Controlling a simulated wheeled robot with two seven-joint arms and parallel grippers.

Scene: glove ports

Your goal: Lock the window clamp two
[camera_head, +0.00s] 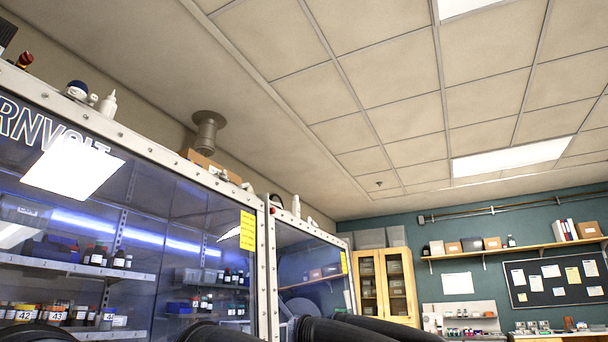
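The glove box fills the left side of the view, with a large tilted window (150,255) in a pale bolted frame (262,275). A second, smaller window (308,268) stands to its right, past the frame corner. No clamp can be made out clearly on either window, and no label marks a clamp two. Black rounded sleeve-like shapes (345,330) bulge at the bottom edge, cut off by the picture. Neither of my grippers is in view.
Bottles and blue bins stand on shelves (70,266) behind the large window. Small items and a box (203,161) lie on top of the glove box. A wooden cabinet (388,285), a wall shelf (520,248) and a pinboard (556,279) are at the back right.

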